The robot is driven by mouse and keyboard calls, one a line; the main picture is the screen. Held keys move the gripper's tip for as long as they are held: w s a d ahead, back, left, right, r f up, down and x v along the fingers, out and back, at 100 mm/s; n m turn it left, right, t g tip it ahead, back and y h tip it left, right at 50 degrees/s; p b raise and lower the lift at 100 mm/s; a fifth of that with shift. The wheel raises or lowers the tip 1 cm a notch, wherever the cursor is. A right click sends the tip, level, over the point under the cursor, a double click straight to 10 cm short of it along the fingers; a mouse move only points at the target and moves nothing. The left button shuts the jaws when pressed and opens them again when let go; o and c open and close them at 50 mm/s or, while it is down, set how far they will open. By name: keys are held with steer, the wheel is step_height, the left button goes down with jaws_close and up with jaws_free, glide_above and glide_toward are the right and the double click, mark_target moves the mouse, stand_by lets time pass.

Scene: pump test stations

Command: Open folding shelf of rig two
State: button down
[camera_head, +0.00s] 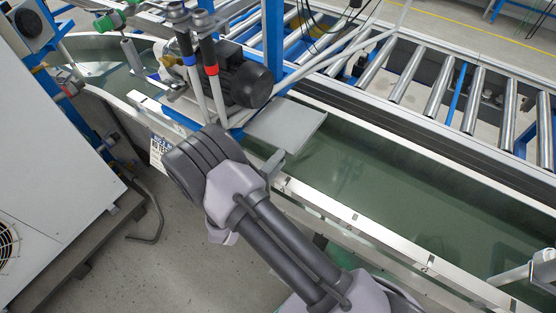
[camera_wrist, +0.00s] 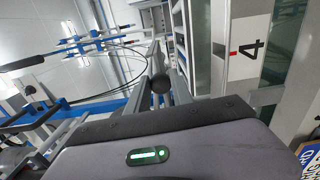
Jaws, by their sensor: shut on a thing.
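The folding shelf (camera_head: 287,124) is a flat light-grey plate beside the pump, over the edge of the green water tank. It looks roughly level in the head view. My gripper (camera_head: 271,165) is at the shelf's near edge, at the end of my dark and grey arm, and is shut on it. My wrist hides part of the grip, so the exact contact is unclear. The wrist view shows my gripper's housing with a green light, and a dark round knob (camera_wrist: 160,84) by grey bars; I cannot tell whether the knob belongs to the shelf.
The dark pump motor (camera_head: 238,82) and hoses with red and blue bands stand just left of the shelf. A metal tank rim (camera_head: 360,225) runs to the lower right. A roller conveyor (camera_head: 435,90) lies behind. A grey cabinet (camera_head: 45,160) stands left; floor shows between.

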steer(key=c, duration=1.2)
jaws_free()
steer(key=p+v, duration=0.4)
steer(key=v, duration=1.3)
steer(key=shift+s+a+p, duration=0.15)
steer(key=shift+p, duration=0.2)
